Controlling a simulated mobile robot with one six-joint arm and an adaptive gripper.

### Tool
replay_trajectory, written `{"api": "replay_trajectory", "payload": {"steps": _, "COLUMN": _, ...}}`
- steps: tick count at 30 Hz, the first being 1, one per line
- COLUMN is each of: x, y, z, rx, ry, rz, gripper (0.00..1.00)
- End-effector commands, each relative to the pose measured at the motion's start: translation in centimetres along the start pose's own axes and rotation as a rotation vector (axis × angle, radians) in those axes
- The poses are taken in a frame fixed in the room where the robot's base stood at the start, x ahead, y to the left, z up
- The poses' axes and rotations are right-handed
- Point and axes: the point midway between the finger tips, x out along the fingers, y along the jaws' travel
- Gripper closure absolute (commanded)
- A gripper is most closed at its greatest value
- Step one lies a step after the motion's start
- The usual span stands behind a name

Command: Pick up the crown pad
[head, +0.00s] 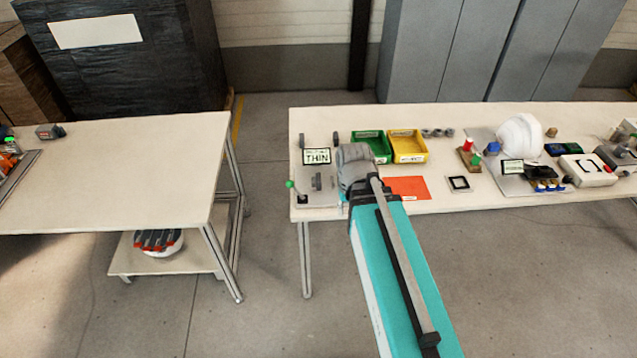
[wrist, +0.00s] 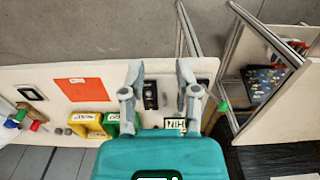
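My gripper (wrist: 160,70) is open in the wrist view, its two grey fingers spread above the left end of the long table. Nothing is held between them. Below, between the fingers, a small dark piece (wrist: 150,96) shows on a grey fixture plate; I cannot tell whether it is the crown pad. In the head view my arm and gripper cover part of this area, beside the fixture plate (head: 318,199) with a green-knobbed lever (head: 290,185). A sign reading THIN (head: 317,157) stands at the back of the plate. No crown pad can be clearly identified.
A green bin (head: 371,133) and a yellow bin (head: 409,159) stand behind my gripper. An orange sheet (head: 410,187) lies to its right. A white helmet shell (head: 520,138) and several small items are farther right. A floor gap separates the left table (head: 130,175).

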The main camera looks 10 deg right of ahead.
Motion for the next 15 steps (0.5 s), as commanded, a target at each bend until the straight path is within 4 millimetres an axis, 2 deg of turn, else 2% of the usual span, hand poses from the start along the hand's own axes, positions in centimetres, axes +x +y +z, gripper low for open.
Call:
{"api": "replay_trajectory", "payload": {"steps": 1, "x": 0.2, "y": -0.1, "z": -1.0, "rx": 0.029, "ry": 0.000, "rz": 0.000, "gripper": 0.41}}
{"api": "replay_trajectory", "payload": {"steps": 6, "x": 0.9, "y": -0.6, "z": -4.4, "rx": 0.192, "ry": 0.000, "rz": 0.000, "gripper": 0.09}}
{"api": "replay_trajectory", "payload": {"steps": 8, "x": 1.2, "y": -0.8, "z": -5.9, "rx": 0.268, "ry": 0.000, "rz": 0.000, "gripper": 0.00}}
{"api": "replay_trajectory", "payload": {"steps": 15, "x": 2.3, "y": -1.8, "z": -12.2, "rx": 0.604, "ry": 0.000, "rz": -0.001, "gripper": 0.00}}
